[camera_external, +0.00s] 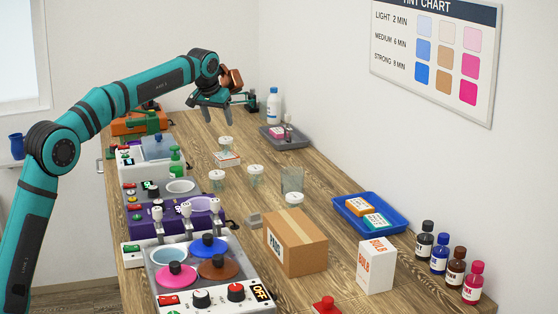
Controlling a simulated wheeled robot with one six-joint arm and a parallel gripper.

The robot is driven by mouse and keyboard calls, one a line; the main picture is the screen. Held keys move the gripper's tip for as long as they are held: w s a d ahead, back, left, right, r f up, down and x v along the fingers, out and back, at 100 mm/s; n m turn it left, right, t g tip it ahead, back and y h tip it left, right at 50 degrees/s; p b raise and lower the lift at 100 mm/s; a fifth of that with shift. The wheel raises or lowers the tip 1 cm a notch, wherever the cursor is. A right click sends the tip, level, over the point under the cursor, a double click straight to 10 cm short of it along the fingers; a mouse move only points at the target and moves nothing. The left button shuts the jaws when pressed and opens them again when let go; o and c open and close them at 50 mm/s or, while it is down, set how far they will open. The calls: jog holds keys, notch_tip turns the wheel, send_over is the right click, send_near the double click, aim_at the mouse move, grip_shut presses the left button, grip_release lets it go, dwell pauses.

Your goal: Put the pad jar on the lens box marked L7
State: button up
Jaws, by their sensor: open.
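My gripper (220,117) is open and empty, fingers down, above the far part of the bench. Several small clear jars with white lids are below and nearer than it. One jar (226,147) appears to stand on a small white and red box (228,159). Other jars stand nearer: one on the left (217,183), one in the middle (256,178) and one (294,202) behind the cardboard box. Their lid marks are too small to read, so I cannot tell which is the pad jar. I cannot read L7 on any box.
A cardboard box marked PADS (297,247) and a white BULB box (376,267) stand in front. A blue tray (398,222) holds an orange and a teal box. A grey tray (295,143) and white bottle (273,106) are behind.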

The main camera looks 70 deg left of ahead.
jog(key=s+d+r+m+t, duration=0.1)
jog(key=s+d+r+t, duration=0.2)
jog(key=d, duration=0.5)
jog(key=s+d+r+m, duration=0.1)
jog(key=s+d+r, duration=0.2)
jog(key=d+r, duration=0.35)
jog(key=s+d+r+m+t, duration=0.1)
jog(key=s+d+r+t, duration=0.15)
jog(key=d, duration=0.75)
jog(key=s+d+r+m+t, duration=0.3)
jog(key=s+d, duration=1.1)
jog(key=d, duration=0.1)
jog(key=s+d+f+m+t+h, duration=0.1)
jog(key=s+d+f, duration=0.3)
jog(key=s, duration=0.7)
jog(key=s+d+f+m+t+h, duration=0.2)
jog(key=s+d+f+t, duration=0.2)
jog(key=s+d, duration=0.5)
jog(key=s+f, duration=0.1)
jog(key=s, duration=0.2)
jog(key=shift+t, duration=0.35)
